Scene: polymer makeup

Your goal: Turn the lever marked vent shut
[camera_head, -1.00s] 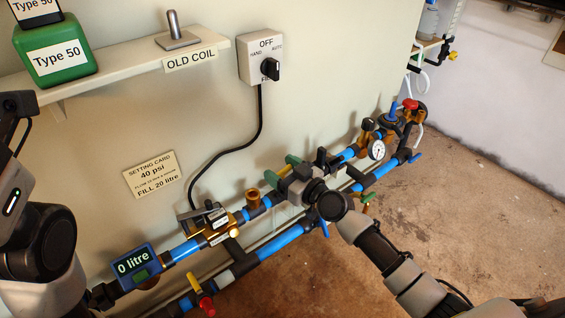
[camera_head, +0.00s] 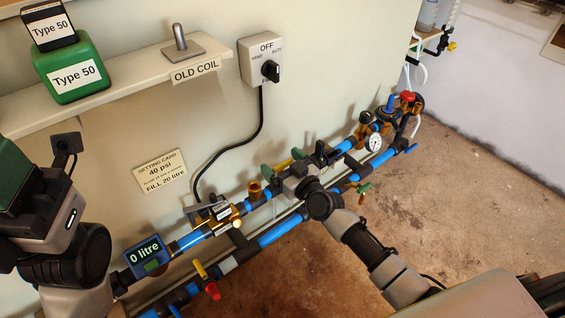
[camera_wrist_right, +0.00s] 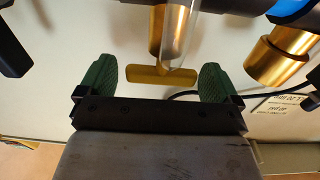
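A small yellow bar lever (camera_wrist_right: 162,75) sits below a brass stem (camera_wrist_right: 172,30) in the right wrist view, between my right gripper's green fingers. My right gripper (camera_wrist_right: 158,82) is open, with a gap on both sides of the bar. In the head view my right gripper (camera_head: 283,163) is at the upper pipe line, its wrist covering part of the pipes. I cannot read a vent marking on this lever. Another lever, yellow and red (camera_head: 207,281), is on the lower pipe. My left arm is at the left edge; its dark green end (camera_head: 12,170) is cut off, so its fingers are unclear.
Blue pipes (camera_head: 280,231) run along the wall, with a gauge (camera_head: 373,143), a red knob (camera_head: 407,97) and a litre meter (camera_head: 146,255). A switch box (camera_head: 261,61) hangs above. The floor (camera_head: 450,180) at right is clear.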

